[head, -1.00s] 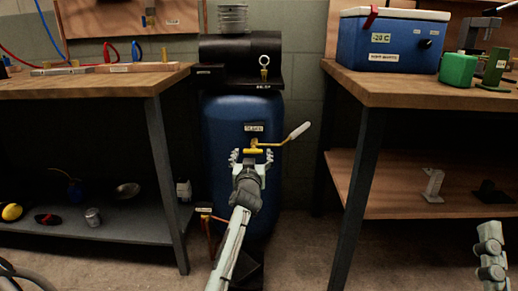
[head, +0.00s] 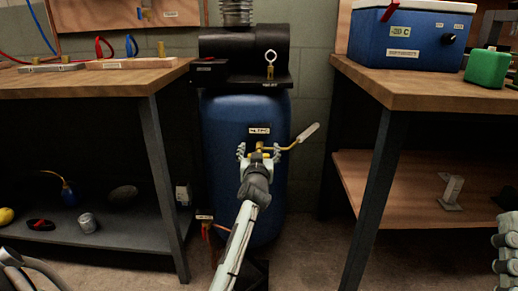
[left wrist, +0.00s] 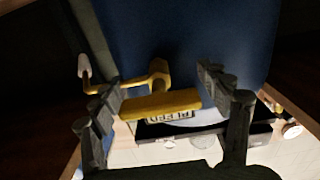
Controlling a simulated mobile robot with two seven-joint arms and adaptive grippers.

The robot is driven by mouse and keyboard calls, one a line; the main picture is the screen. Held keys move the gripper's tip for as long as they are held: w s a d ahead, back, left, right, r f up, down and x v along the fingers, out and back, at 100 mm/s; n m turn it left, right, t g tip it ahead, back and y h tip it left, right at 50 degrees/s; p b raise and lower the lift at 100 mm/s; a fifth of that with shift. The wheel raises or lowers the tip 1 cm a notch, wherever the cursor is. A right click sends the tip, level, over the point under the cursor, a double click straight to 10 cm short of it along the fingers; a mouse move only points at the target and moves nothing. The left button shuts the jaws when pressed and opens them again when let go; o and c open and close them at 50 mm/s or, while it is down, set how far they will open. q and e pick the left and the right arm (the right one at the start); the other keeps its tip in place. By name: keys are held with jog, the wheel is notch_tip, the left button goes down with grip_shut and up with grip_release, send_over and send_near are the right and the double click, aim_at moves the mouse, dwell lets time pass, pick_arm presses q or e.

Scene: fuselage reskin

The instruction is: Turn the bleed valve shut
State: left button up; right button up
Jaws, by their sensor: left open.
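The bleed valve is a yellow crossbar (head: 262,150) on the front of the blue tank (head: 225,130), in the head view. A yellow arm with a pale grip (head: 307,132) reaches from it to the right. My left gripper (head: 259,153) is open at the valve, one finger on each side. In the left wrist view the yellow crossbar (left wrist: 160,106) lies across between the open fingers (left wrist: 160,85); I cannot tell if they touch it. A label reading BLEED (left wrist: 171,116) shows upside down behind the bar. Part of what looks like my right gripper shows at the right edge; its jaws are unclear.
A wooden bench (head: 90,82) stands left of the tank, and another bench (head: 430,90) stands right with a blue cooler (head: 410,50) and a green container (head: 487,68). A ringed pin (head: 270,62) sits on the tank's top fitting. Floor shows between the benches.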

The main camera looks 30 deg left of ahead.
pick_arm(q)
jog(key=c, duration=1.3)
